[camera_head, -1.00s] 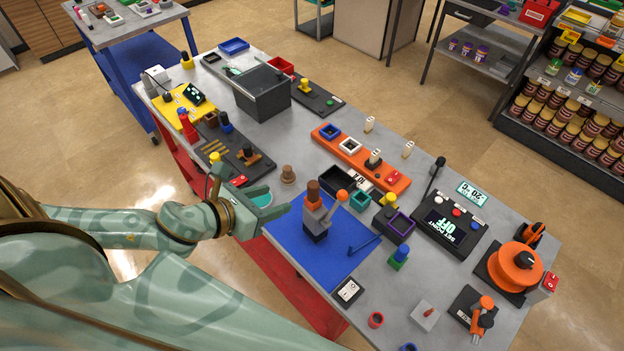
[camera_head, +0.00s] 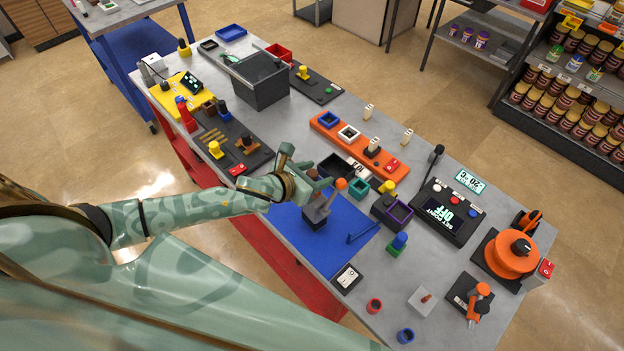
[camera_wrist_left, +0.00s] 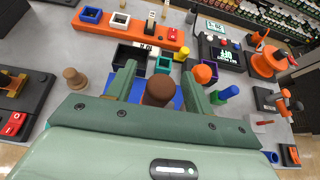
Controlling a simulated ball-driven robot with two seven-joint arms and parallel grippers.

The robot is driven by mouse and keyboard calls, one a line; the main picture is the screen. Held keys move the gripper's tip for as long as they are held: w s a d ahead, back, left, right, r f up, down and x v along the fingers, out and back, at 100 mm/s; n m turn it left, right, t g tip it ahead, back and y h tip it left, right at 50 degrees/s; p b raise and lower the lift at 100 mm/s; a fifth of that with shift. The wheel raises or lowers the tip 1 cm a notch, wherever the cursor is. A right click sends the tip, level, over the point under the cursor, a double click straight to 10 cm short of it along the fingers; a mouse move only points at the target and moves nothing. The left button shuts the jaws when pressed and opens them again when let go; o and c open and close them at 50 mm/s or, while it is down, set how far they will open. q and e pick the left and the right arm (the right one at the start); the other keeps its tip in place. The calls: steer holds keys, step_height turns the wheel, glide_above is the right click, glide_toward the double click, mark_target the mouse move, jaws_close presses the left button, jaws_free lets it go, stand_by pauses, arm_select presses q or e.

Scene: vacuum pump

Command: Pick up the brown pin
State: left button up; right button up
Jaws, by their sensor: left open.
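A lighter tan-brown peg (camera_wrist_left: 75,77) stands on the bare table to the left, hidden behind my gripper in the head view. My right gripper is out of view.
An orange ball (camera_head: 340,183) sticks out beside the pin. A black box (camera_head: 336,165), an orange fixture strip (camera_head: 350,143) and a control box (camera_head: 447,214) stand behind and right. A dark board (camera_head: 222,142) lies left.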

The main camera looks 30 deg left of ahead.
arm_select(q)
steer(key=shift+w+d+f, duration=0.2)
steer(key=shift+w+f, duration=0.05)
steer(key=shift+w, duration=0.15)
steer(key=c, duration=1.1)
steer(key=shift+o, duration=0.2)
